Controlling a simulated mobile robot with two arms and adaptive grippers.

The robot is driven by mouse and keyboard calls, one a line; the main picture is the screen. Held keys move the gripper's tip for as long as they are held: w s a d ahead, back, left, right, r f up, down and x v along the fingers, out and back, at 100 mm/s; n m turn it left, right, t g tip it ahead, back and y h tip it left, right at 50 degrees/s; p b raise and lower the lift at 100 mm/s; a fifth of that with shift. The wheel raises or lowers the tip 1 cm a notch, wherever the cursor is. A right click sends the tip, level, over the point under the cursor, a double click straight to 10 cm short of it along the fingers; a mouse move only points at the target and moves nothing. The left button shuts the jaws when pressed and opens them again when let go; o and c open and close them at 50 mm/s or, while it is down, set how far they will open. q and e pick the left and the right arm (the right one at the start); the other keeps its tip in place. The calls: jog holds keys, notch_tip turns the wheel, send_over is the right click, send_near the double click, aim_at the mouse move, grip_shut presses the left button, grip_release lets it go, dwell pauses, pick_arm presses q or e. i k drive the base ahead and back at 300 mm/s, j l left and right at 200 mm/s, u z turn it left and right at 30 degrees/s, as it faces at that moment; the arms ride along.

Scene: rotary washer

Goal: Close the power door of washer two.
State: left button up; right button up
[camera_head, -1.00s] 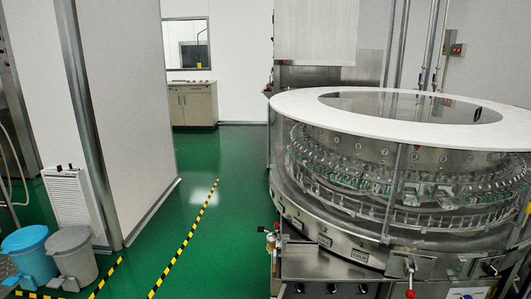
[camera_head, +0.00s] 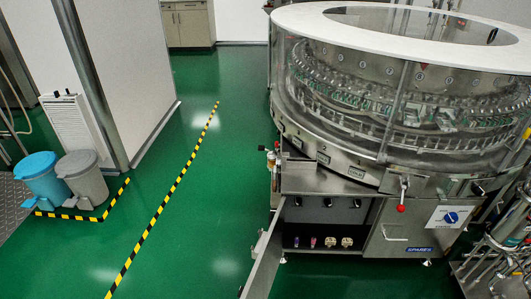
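The rotary washer (camera_head: 330,155) stands at the right, a round clear-walled machine with a white ring top and a steel base. Below it, at the left of the base, a steel cabinet door (camera_head: 262,262) stands swung open toward me. The open compartment (camera_head: 325,215) shows dark knobs along its upper part and several small coloured parts on its floor. A closed steel panel (camera_head: 400,228) with a handle sits right of the opening. No label naming washer two is readable. Neither of my grippers is in view.
A red-knobbed lever (camera_head: 401,208) and a blue rotary switch (camera_head: 451,217) are on the washer's front. Steel piping (camera_head: 500,255) stands at the lower right. Blue (camera_head: 42,178) and grey bins (camera_head: 82,177) stand at the left. The green floor between is clear, with yellow-black tape (camera_head: 166,198).

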aim_at(260, 281)
jog(key=j+z, duration=0.3)
jog(key=j, duration=0.35)
jog(key=k+j+z, duration=0.1)
jog(key=j+z, duration=0.2)
jog(key=j, duration=0.3)
jog(key=i+j+z, duration=0.1)
jog(key=j+z, duration=0.3)
jog(key=j, duration=0.25)
jog(key=j+z, duration=0.35)
jog(key=j, duration=0.25)
jog(key=i+j+z, duration=0.25)
jog(key=j, duration=0.25)
jog(key=k+l+z, duration=0.1)
jog(key=k+z, duration=0.2)
jog(key=k, duration=0.15)
